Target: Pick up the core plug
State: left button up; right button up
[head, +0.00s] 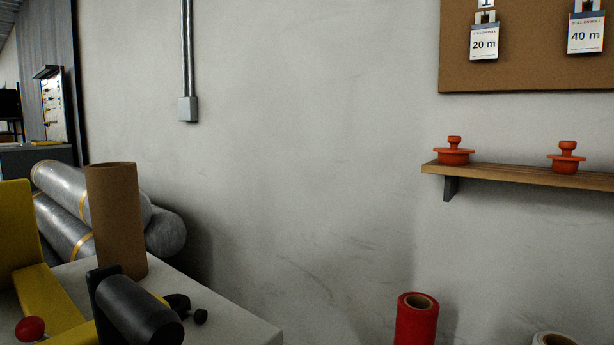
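Two orange-red plugs with a knob and a wide flange rest on the wooden wall shelf at the right in the head view. The left plug (454,151) stands near the shelf's left end. The right plug (567,157) stands farther along. Both are upright and apart from each other. I cannot tell which one is the core plug of the task. Neither of my grippers is in view, and nothing touches the plugs.
The wooden shelf (520,175) is fixed to the bare wall, under a brown board (520,75) with "20 m" and "40 m" tags. Below stands a red roll (416,322). At the left, a pale table (235,325) holds a brown cardboard tube (117,220) and a black cylinder (138,310).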

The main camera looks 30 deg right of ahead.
aim_at(454, 155)
jog(key=z, duration=1.35)
